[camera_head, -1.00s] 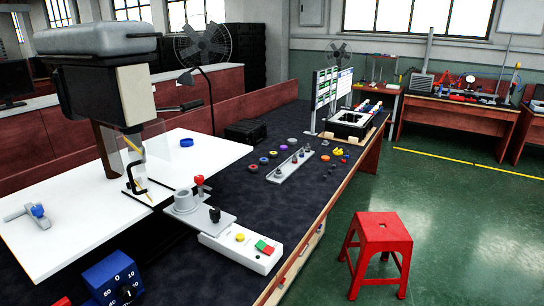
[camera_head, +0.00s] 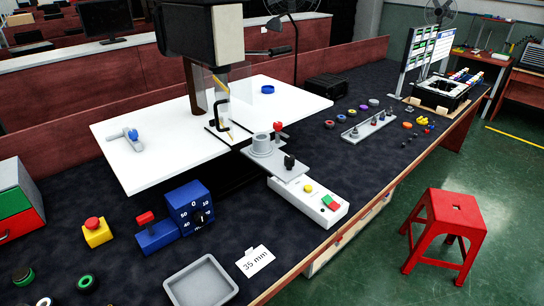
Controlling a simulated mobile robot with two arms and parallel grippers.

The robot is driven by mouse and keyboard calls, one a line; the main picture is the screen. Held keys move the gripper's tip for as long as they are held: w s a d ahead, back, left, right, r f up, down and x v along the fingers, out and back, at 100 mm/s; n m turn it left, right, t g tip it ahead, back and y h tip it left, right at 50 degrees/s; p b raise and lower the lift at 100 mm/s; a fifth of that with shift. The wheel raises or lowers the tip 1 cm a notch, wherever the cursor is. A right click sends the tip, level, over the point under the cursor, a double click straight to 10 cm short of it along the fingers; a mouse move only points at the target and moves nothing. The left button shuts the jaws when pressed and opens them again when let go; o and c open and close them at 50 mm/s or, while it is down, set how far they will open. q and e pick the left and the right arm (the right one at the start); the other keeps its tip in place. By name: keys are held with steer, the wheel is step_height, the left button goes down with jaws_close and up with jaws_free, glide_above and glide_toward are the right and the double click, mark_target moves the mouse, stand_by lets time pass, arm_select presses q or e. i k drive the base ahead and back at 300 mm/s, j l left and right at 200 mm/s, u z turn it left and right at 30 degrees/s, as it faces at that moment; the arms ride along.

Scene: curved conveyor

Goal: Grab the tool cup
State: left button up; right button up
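I cannot pick out a tool cup for certain. A grey round cup-like holder (camera_head: 262,146) sits on a grey plate beside the white board, near a red-topped knob (camera_head: 278,128). At the far end of the table, a black case (camera_head: 439,94) holds or stands by several long tools, too small to make out. Neither of my grippers is in view.
The dark table (camera_head: 345,160) carries a white machine board (camera_head: 165,139), a white button box (camera_head: 308,201), a blue dial box (camera_head: 190,208), a yellow box with a red button (camera_head: 97,233), a grey tray (camera_head: 169,287) and a "35 mm" card (camera_head: 255,263). A red stool (camera_head: 446,226) stands on the floor.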

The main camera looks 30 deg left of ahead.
mark_target(261, 146)
steer(key=i+l+u, duration=0.3)
steer(key=i+l, duration=0.15)
steer(key=i+l+u, duration=0.3)
steer(key=l, duration=0.2)
steer(key=i, duration=0.05)
